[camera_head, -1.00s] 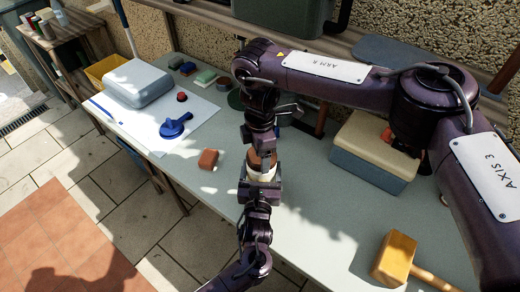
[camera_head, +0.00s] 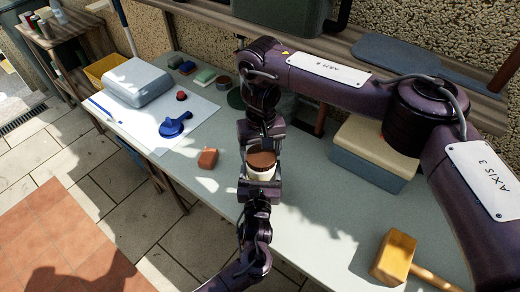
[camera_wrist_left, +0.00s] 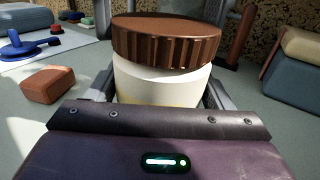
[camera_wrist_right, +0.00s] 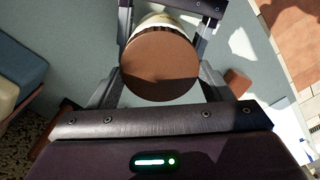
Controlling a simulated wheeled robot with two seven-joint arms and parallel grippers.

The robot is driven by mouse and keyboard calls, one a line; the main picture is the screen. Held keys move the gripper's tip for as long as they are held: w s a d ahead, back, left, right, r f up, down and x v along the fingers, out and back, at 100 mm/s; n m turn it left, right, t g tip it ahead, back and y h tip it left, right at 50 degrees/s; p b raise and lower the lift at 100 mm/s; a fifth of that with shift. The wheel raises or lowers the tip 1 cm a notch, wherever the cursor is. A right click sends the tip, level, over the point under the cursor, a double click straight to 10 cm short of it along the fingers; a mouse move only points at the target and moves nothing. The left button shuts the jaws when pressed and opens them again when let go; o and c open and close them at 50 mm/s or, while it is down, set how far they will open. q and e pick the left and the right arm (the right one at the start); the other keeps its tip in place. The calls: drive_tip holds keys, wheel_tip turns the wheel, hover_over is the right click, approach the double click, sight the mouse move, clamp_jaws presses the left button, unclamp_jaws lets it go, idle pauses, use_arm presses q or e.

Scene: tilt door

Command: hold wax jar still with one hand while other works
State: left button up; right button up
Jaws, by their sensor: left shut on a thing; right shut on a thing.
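The wax jar has a cream body (camera_head: 260,176) and a ribbed brown lid (camera_head: 262,160). It is upright over the bench, with the lid looking slightly tilted in the left wrist view (camera_wrist_left: 166,42). My left gripper (camera_head: 260,187) is shut around the jar's body from the near side; the body shows between its fingers in the left wrist view (camera_wrist_left: 160,86). My right gripper (camera_head: 261,147) comes from the far side and is shut on the lid, whose round top fills the space between its fingers in the right wrist view (camera_wrist_right: 160,68). The jar's base is hidden.
A reddish-brown block (camera_head: 208,158) lies left of the jar. A blue tool (camera_head: 175,125) and a grey-blue case (camera_head: 138,82) are on a white sheet farther left. A cream-and-blue box (camera_head: 375,155) and a wooden mallet (camera_head: 395,257) are at right. Bench between is clear.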

drive_tip(key=m, duration=0.5)
drive_tip(key=o, duration=0.9)
drive_tip(key=shift+d, duration=0.1)
drive_tip(key=shift+o, duration=0.2)
drive_tip(key=shift+r, duration=0.1)
drive_tip(key=shift+r, duration=2.15)
drive_tip(key=shift+c, duration=0.3)
